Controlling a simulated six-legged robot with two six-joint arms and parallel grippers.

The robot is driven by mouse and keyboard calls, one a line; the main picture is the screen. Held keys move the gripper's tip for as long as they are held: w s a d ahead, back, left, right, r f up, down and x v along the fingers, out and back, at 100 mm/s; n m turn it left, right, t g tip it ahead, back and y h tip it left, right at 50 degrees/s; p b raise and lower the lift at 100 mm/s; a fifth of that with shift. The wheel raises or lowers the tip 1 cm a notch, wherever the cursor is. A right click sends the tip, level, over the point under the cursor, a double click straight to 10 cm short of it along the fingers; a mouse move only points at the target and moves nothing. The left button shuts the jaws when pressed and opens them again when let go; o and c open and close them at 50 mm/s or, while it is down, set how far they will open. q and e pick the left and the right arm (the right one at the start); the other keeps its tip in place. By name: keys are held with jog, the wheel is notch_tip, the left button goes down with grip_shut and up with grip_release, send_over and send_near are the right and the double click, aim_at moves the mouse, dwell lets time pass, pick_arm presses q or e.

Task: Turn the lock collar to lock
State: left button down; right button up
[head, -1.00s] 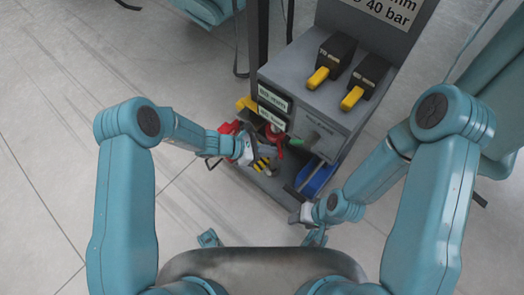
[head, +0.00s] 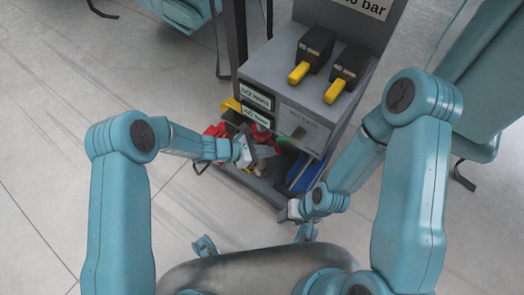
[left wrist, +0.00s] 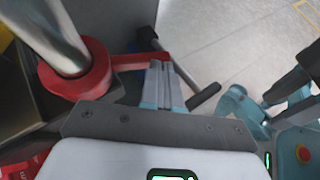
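In the left wrist view, the lock collar (left wrist: 75,72) is a red ring around a shiny metal post (left wrist: 50,35). Its flat red lever (left wrist: 138,60) reaches right to the tips of my left gripper (left wrist: 162,72). The two fingers are close together, with the lever's end at or just beyond their tips. I see no clear grip around it. In the head view my left gripper (head: 252,155) is low at the front of the grey machine, and the collar is hard to make out there. My right gripper (head: 285,212) is low to the right, its fingers too small to read.
The grey machine (head: 305,112) has two black blocks with yellow levers (head: 299,72) on top. A blue bin (head: 303,173) stands at its lower right. Red items (head: 215,131) lie left of its base. The tiled floor (head: 60,190) at left is clear.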

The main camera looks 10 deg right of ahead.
pick_arm(q)
jog(key=shift+d, duration=0.25)
pick_arm(e)
jog(key=shift+f, duration=0.1)
dwell(0.3)
